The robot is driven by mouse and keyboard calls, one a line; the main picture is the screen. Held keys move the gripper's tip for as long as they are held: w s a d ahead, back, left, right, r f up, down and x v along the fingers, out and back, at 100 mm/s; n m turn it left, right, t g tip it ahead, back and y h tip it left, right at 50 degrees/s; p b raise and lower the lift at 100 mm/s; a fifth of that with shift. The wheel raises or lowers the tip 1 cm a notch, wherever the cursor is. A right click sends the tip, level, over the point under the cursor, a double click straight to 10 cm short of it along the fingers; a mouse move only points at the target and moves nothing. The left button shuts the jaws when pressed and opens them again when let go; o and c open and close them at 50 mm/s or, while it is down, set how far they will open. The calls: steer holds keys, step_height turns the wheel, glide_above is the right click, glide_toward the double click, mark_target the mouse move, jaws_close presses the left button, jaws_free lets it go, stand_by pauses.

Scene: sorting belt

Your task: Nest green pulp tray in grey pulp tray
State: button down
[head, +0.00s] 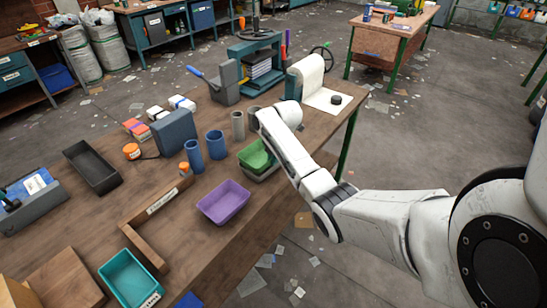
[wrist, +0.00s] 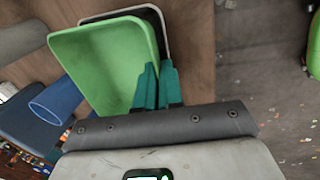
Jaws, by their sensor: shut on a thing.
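The green pulp tray (head: 255,154) is at the right part of the bench in the head view, resting over or in the grey pulp tray (head: 262,175), whose edge shows below it. In the wrist view the green tray (wrist: 105,60) fills the upper left, and a pale rim of the grey tray (wrist: 150,11) shows behind it. My gripper (wrist: 158,68) has its teal fingers shut on the green tray's near side wall. In the head view my wrist hides the fingers. I cannot tell whether the green tray is fully seated.
A purple tray (head: 224,201) lies to the front left of the trays. Blue cups (head: 215,144) and a grey cup (head: 238,125) stand to the left. A wooden divider (head: 158,208) and a teal tray (head: 130,276) are further left. The bench edge is close on the right.

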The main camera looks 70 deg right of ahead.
steer(key=c, duration=1.2)
jaws_free()
steer(key=shift+r, duration=0.15)
steer(key=shift+w+d+p+v, duration=0.1)
steer(key=shift+w+p+v, duration=0.1)
steer(key=shift+p+v, duration=0.7)
steer(key=shift+w+d+p+v, duration=0.1)
steer(key=shift+w+p+v, duration=0.15)
steer(key=shift+p+v, duration=0.65)
steer(key=shift+w+d+p+v, duration=0.1)
steer(key=shift+w+p+v, duration=0.1)
steer(key=shift+p+v, duration=0.65)
steer(key=shift+w+v, duration=0.2)
steer(key=shift+v, duration=0.7)
steer(key=shift+w+v, duration=0.2)
steer(key=shift+v, duration=0.65)
steer(key=shift+r, duration=0.1)
